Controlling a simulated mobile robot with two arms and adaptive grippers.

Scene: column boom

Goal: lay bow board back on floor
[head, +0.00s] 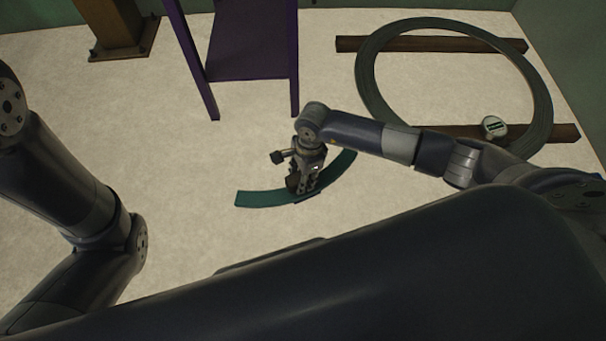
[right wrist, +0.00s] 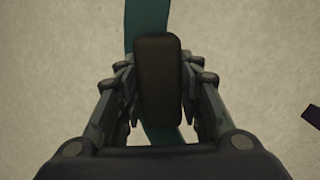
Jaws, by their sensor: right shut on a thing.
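The bow board (head: 262,198) is a teal curved strip in the middle of the head view, low at the floor. I cannot tell whether it touches the floor or hangs just above it. Its middle is hidden behind my right gripper (head: 304,188). In the right wrist view a dark brown block (right wrist: 158,80), like a handle, sits between the fingers of my right gripper (right wrist: 160,112), which is shut on it. The teal board (right wrist: 146,15) runs beneath the block. My left arm shows at the left of the head view, but its gripper is out of view.
A purple stand (head: 250,75) is behind the board. A large dark ring (head: 366,85) lies on two brown beams (head: 400,43) at the back right, with a round gauge-like thing (head: 494,126) by it. A brown post (head: 112,25) stands at the back left. Pale floor is clear around the board.

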